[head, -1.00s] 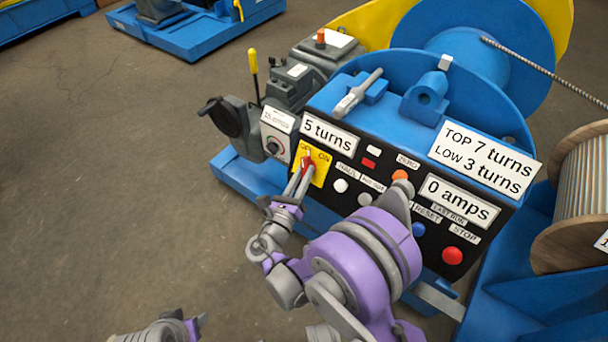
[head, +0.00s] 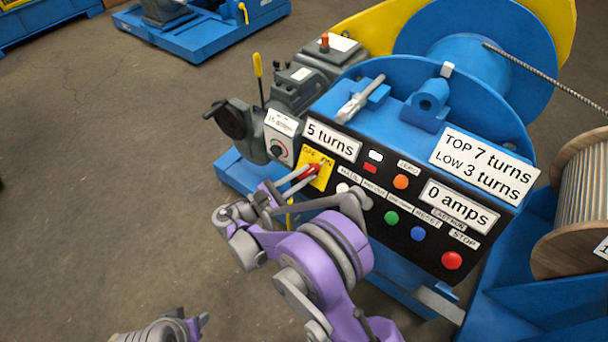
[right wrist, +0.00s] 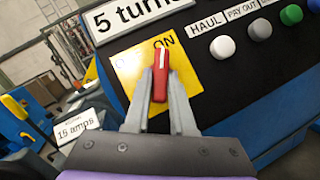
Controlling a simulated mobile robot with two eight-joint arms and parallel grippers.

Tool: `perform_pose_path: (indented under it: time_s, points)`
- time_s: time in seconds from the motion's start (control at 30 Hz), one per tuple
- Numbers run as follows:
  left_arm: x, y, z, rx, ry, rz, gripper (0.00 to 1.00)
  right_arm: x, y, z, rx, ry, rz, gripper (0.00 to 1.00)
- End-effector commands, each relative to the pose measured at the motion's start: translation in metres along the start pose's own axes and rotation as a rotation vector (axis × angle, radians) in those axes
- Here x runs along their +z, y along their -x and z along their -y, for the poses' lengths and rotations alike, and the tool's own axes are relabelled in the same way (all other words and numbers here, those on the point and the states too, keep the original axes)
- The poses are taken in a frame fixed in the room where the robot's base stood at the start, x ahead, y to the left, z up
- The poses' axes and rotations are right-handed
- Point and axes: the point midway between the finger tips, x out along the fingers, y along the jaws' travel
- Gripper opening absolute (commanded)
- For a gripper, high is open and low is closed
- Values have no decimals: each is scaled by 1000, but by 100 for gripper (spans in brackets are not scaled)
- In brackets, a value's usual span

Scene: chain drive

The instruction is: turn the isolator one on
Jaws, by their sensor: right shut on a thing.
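The isolator is a red handle (head: 313,170) on a yellow plate (head: 323,181) marked OFF and ON, at the left end of the black control panel. My right gripper (head: 303,180) is shut on the handle, reaching in from the lower left. In the right wrist view the red handle (right wrist: 160,78) stands between the two grey fingers (right wrist: 160,105), its white line pointing up at the word ON. The yellow plate (right wrist: 140,70) shows OFF, partly hidden, to its left. A part of my left arm (head: 165,330) shows at the bottom edge; its finger state is unclear.
The panel (head: 385,232) has several buttons close by, including white, green, orange, blue and red. A grey crank unit (head: 235,122) and a 15 amps dial box (head: 280,140) stand left of the plate. Open floor (head: 110,190) lies left.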

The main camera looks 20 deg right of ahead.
Motion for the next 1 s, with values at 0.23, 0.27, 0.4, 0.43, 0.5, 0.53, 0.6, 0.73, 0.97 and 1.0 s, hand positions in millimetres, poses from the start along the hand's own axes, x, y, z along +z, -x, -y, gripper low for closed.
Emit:
perform_pose_path:
  time_s: [0.23,0.27,0.4,0.43,0.5,0.53,0.6,0.73,0.97,1.0]
  points:
    - [-2,8,0,0,0,-3,50,1,0,-2,-92,-127,-2,0]
    - [-2,9,0,0,0,-3,50,1,0,-2,-100,-140,-2,0]
    - [-3,11,0,0,0,-4,50,0,0,-3,-131,-181,-2,0]
    - [-3,12,0,0,0,-4,50,0,0,-3,-135,-188,-1,0]
    - [-3,12,0,0,0,-4,50,0,0,-3,-143,-201,-2,0]
    - [-3,12,0,0,0,-4,50,0,0,-3,-146,-205,-2,0]
    - [-3,13,0,0,0,-4,50,0,0,-3,-152,-212,-2,0]
    - [-3,13,0,0,0,-4,50,0,0,-3,-156,-219,-3,0]
    - [-3,13,0,0,0,-4,50,0,0,-3,-156,-219,-2,0]
    - [-3,13,0,0,0,-4,50,0,0,-3,-156,-219,-2,0]
